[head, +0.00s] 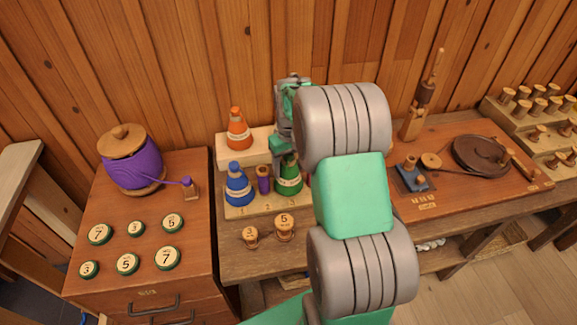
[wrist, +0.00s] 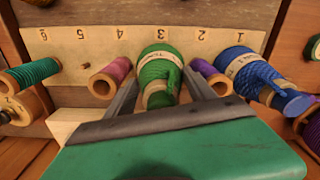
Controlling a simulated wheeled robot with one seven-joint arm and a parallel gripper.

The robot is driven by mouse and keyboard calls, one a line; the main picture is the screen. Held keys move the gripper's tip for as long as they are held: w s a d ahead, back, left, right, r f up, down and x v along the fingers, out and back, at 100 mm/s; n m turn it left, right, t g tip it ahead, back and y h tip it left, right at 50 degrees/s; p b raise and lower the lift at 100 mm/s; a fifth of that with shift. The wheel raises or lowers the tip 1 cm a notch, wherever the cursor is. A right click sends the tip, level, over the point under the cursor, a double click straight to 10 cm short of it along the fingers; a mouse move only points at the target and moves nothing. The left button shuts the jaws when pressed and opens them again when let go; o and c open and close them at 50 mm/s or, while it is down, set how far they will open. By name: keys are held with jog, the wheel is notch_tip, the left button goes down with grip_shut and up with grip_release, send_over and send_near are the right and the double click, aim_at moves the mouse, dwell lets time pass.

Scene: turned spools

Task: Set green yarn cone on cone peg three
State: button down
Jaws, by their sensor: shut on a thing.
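The green yarn cone (wrist: 157,72) stands in line with the number 3 on the pale numbered board (wrist: 62,42). My gripper (wrist: 158,92) is shut on it, one finger on each side. In the head view the green cone (head: 289,180) is upright below my gripper (head: 284,148), at the board's right visible end. Peg three is hidden under the cone. I cannot tell whether the cone's base touches the board. The blue cone (wrist: 252,78) is at number 1, and a purple spool (wrist: 208,76) is at number 2, close beside my finger.
A pink spool (wrist: 112,77) is at number 4, close to my other finger. An orange cone (head: 238,132) stands on a raised block behind. My arm hides the board's right part in the head view.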

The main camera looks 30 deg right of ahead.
jog(key=shift+f+b, duration=0.4)
jog(key=shift+f, duration=0.2)
jog(key=c, duration=0.6)
grip_release()
jog(key=shift+r+p, duration=3.55)
jog(key=shift+r, duration=2)
